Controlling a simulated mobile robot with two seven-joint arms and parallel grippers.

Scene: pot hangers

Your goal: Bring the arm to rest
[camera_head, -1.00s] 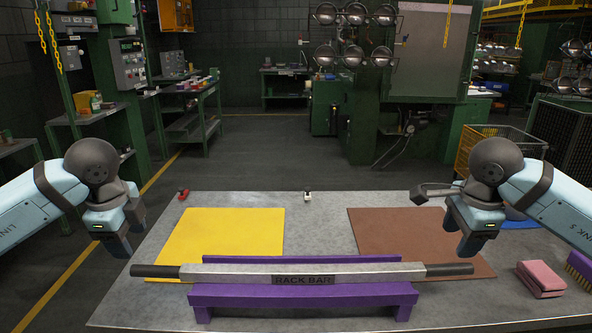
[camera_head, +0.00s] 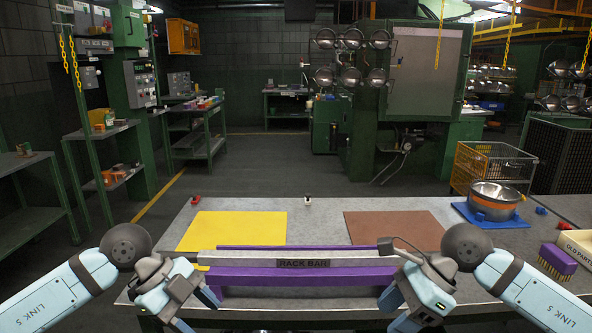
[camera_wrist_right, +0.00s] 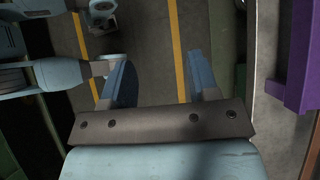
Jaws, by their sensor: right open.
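My left gripper (camera_head: 195,311) is low at the bench's front left, its two fingers apart with nothing between them. My right gripper (camera_head: 397,311) is low at the front right, mirroring it. A purple edge (camera_wrist_right: 301,55), likely the stand, shows at the right of the wrist view.
The bench (camera_head: 318,230) carries a yellow mat (camera_head: 235,229), a brown mat (camera_head: 395,229), a metal bowl (camera_head: 494,197) on a blue base, a purple brush (camera_head: 558,259) and an OLD PARTS box (camera_head: 576,246). Small red (camera_head: 196,199) and white (camera_head: 308,200) items lie at the back edge.

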